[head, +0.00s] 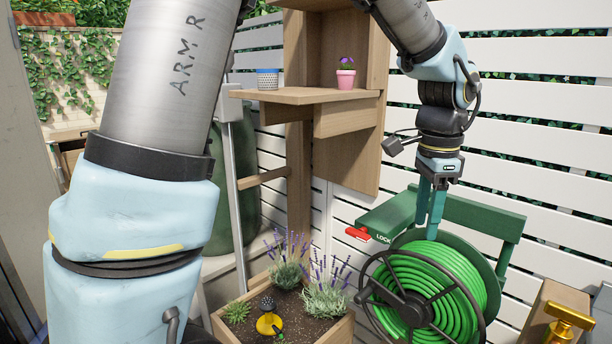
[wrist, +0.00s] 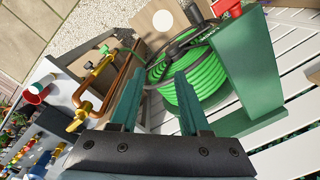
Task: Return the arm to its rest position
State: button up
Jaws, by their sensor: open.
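My gripper (head: 428,226) is at the right in the head view and points down above the green hose reel (head: 440,284). Its two teal fingers are apart with nothing held between them. The wrist view also shows the open fingers of my gripper (wrist: 158,76), with the coiled hose (wrist: 205,78) beyond them. Part of the reel's upper edge is hidden behind a fingertip in the head view. I cannot tell whether the fingers touch the reel.
A green bracket (head: 478,222) with a red lever (head: 358,234) is close beside my gripper. A wooden shelf (head: 300,96) holds a pink pot (head: 345,80) and a blue-and-white pot (head: 267,79). A planter (head: 340,332) with lavender stands below. Brass taps (head: 568,318) are at right.

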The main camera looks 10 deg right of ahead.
jog(key=w+a+f+n, duration=0.3)
jog(key=w+a+n, duration=0.3)
jog(key=a, duration=0.6)
jog(key=a+f+n, duration=0.2)
jog(key=a+n, duration=0.4)
jog(key=a, duration=0.5)
jog(key=a+f+n+t, duration=0.1)
jog(key=a+f+n, duration=0.2)
jog(key=a, duration=0.9)
jog(key=n, duration=0.3)
jog(key=shift+s+f, duration=0.2)
